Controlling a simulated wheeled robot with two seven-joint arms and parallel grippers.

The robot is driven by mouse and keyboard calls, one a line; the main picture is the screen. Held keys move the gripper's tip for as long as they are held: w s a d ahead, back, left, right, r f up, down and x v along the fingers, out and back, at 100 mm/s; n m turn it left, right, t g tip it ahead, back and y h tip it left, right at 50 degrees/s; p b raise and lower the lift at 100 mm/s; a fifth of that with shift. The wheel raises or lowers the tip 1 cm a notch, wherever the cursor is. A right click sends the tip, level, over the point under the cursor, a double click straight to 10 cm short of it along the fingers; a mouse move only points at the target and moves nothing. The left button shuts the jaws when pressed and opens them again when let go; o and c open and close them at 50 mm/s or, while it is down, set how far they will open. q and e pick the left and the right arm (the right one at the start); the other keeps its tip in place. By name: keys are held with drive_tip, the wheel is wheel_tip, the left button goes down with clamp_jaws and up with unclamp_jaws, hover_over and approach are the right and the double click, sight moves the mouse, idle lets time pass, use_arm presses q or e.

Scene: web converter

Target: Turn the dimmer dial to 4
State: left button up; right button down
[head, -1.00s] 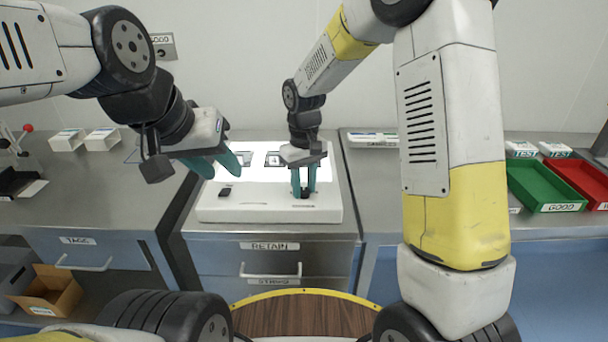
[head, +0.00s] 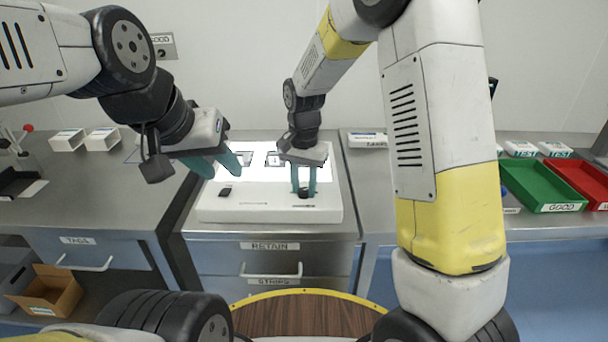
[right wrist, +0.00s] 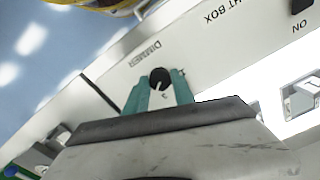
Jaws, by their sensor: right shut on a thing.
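The black dimmer dial (right wrist: 159,78) sits on the white front edge of the light box (head: 222,212), beside the printed word DIMMER. My right gripper (right wrist: 161,92) is shut on the dial, one teal fingertip on each side of it. A printed 3 shows near the dial in the right wrist view; other numbers are partly hidden by the fingers, and the exact setting is hard to read. In the head view my right gripper (head: 304,190) points down onto the dial. My left gripper (head: 222,164) hangs over the left part of the light box, empty, its teal fingers apart.
A black switch (head: 225,191) sits on the box's front left, and small framed pieces (head: 273,159) lie on its lit top. A green tray (head: 543,187) and a red tray (head: 585,182) stand at the right. White boxes (head: 103,139) stand at the left.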

sight(304, 190)
drive_tip(key=shift+m, duration=1.1)
drive_tip(key=c, duration=1.1)
unclamp_jaws()
drive_tip(key=shift+o, duration=0.2)
wheel_tip(304, 190, up, 7)
drive_tip(key=shift+r, duration=0.4)
